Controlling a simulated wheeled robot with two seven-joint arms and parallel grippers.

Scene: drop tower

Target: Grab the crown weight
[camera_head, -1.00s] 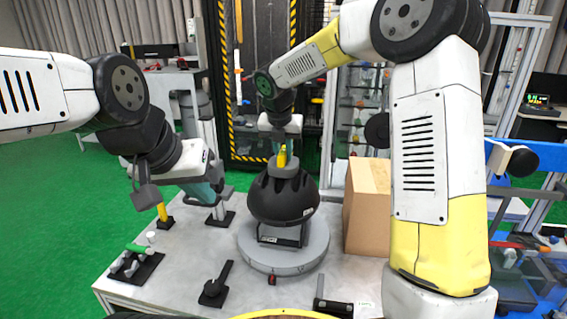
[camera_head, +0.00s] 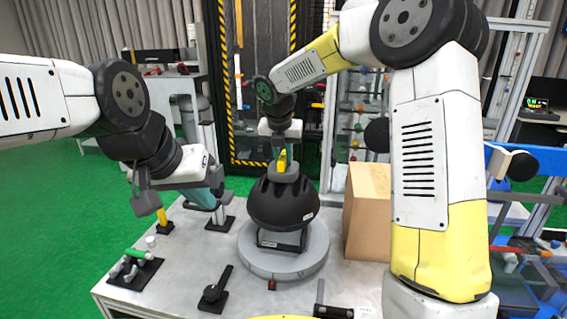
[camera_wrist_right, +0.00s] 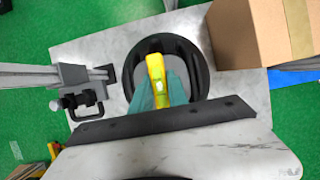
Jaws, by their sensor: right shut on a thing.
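The crown weight, a grey disc with a yellow handle (camera_head: 282,159), is at the top of a black helmet (camera_head: 283,203). The helmet stands on a round grey base (camera_head: 285,262) on the table. My right gripper (camera_head: 281,148) points down from above and is shut on the yellow handle. In the right wrist view the handle (camera_wrist_right: 156,75) lies by the teal fingers, with the helmet's dark rim around them. I see no clear gap between disc and helmet. My left gripper (camera_head: 205,197) is left of the helmet, by a small black-based stand (camera_head: 221,222); its finger opening is unclear.
A cardboard box (camera_head: 366,212) stands close right of the helmet. A yellow post (camera_head: 162,217), a black rack with small parts (camera_head: 135,272) and a black lever tool (camera_head: 214,292) stand on the left of the table (camera_head: 185,260). Some table between them is clear.

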